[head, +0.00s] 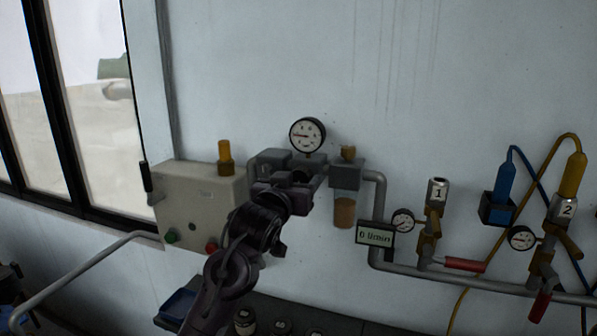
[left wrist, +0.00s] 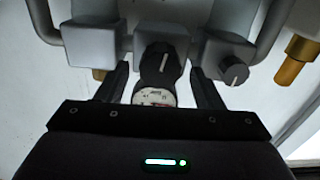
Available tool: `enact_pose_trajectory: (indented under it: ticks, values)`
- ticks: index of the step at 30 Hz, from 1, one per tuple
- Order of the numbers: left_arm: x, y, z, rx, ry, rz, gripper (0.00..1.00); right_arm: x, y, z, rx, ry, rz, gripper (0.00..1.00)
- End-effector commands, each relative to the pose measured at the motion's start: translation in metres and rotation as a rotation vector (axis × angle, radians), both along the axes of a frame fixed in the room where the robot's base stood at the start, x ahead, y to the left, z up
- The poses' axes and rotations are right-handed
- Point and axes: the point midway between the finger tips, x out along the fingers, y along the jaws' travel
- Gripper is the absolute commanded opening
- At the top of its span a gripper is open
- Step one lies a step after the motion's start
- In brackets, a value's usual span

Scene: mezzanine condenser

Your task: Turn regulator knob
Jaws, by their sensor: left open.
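A round black knob with a white line (left wrist: 160,62) sits on the middle grey block, beside the white pressure gauge (left wrist: 155,97), in the left wrist view. It appears to be the regulator knob. The gauge (head: 307,134) also shows in the head view, above the regulator, whose front is mostly hidden by my arm. My left gripper (left wrist: 161,78) is open, one finger on each side of the knob, with visible gaps. Whether the fingertips reach its depth I cannot tell. In the head view my left gripper (head: 298,184) is in front of the regulator. My right gripper is not in view.
A smaller dark knob (left wrist: 233,70) sits on the neighbouring grey block. A beige box (head: 198,196) with green and red buttons is to the left. A brown-filled bowl (head: 344,211), a "0 l/min" display (head: 375,234) and a pipe with valves (head: 455,283) are to the right.

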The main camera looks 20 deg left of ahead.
Motion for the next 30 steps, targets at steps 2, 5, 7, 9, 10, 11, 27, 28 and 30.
enact_pose_trajectory:
  ticks: [2, 5, 7, 9, 10, 11, 27, 28, 30]
  values:
    - [0.0077, -0.0004, 0.0021, 0.000, 0.000, 0.000, 0.61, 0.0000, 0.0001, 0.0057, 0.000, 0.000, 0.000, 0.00]
    - [0.0125, -0.0003, 0.0007, 0.000, -0.001, 0.000, 0.61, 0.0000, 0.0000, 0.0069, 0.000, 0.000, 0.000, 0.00]
    - [0.0138, -0.0004, -0.0001, 0.000, -0.001, 0.000, 0.61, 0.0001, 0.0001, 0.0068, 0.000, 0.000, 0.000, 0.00]
    - [0.0139, -0.0004, -0.0006, -0.001, -0.001, 0.000, 0.61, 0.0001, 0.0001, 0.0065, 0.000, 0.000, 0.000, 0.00]
    - [0.0139, -0.0004, -0.0007, -0.001, -0.001, 0.000, 0.61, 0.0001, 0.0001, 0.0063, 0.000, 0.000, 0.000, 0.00]
    - [0.0138, -0.0004, -0.0007, -0.001, -0.001, 0.000, 0.61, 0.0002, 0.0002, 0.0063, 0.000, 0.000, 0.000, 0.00]
    - [0.0135, -0.0004, -0.0007, 0.005, 0.000, 0.000, 0.17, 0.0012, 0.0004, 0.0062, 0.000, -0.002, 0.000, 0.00]
    - [0.0135, -0.0004, -0.0007, 0.008, 0.000, 0.000, 0.17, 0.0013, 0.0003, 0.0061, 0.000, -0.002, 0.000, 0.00]
    - [0.0135, -0.0004, -0.0008, 0.021, -0.001, 0.000, 0.17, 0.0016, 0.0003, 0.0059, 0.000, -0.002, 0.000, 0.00]
